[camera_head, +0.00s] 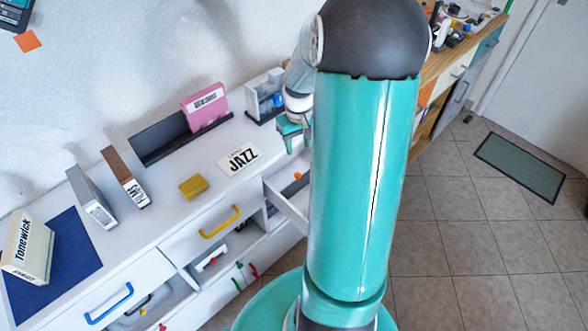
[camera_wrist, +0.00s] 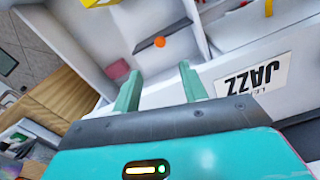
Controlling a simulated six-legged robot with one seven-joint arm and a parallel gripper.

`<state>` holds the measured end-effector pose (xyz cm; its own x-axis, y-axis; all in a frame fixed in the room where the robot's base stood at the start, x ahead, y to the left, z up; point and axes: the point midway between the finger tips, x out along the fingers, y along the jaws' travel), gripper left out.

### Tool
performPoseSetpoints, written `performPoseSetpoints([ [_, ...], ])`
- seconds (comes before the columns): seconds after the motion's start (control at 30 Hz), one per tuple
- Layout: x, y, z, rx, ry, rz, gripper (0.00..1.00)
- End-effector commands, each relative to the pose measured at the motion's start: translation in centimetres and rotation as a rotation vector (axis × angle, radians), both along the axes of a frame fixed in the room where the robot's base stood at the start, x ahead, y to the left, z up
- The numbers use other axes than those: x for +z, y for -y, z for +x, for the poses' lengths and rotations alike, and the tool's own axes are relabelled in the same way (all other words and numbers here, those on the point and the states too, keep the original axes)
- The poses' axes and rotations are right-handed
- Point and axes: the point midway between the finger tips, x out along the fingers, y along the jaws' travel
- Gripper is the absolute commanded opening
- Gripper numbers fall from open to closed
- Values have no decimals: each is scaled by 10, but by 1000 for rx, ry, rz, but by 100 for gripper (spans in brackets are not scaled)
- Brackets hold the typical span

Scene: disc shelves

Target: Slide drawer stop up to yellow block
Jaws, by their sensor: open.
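An open white drawer (camera_head: 289,205) is partly hidden behind my arm in the head view. In the wrist view a dark strip (camera_wrist: 150,46) with an orange knob (camera_wrist: 159,42) lies inside it; this looks like the drawer stop. The orange knob also shows in the head view (camera_head: 297,176). A yellow thing (camera_wrist: 98,2) is cut off at the wrist view's top edge; I cannot tell if it is a block. A yellow block (camera_head: 193,187) lies on the cabinet top. My gripper (camera_wrist: 160,72) is open and empty, apart from the knob; it also shows in the head view (camera_head: 294,143).
The JAZZ card (camera_head: 240,158) lies on the cabinet top, left of my gripper. A pink case (camera_head: 206,107) stands in a dark rack behind it. A grey holder (camera_head: 264,95) stands near my gripper. A pink thing (camera_wrist: 117,70) shows beside the left finger.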

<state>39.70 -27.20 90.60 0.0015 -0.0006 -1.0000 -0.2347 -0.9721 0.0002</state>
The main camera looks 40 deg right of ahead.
Motion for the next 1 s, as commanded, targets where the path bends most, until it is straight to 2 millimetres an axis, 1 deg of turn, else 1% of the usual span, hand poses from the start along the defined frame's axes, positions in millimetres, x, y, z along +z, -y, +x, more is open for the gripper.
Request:
performPoseSetpoints([
  [0.03, -9, 0, -1, -1, -2, 4, 43],
  [0.4, -82, -2, 0, 1, -3, 5, 43],
  [0.5, -99, -2, 1, 2, -2, 4, 43],
  [0.6, -112, -2, 3, 4, -1, 2, 43],
  [0.77, -122, -2, 3, 3, 0, 1, 43],
  [1.0, -123, -2, 3, 3, 1, 1, 43],
])
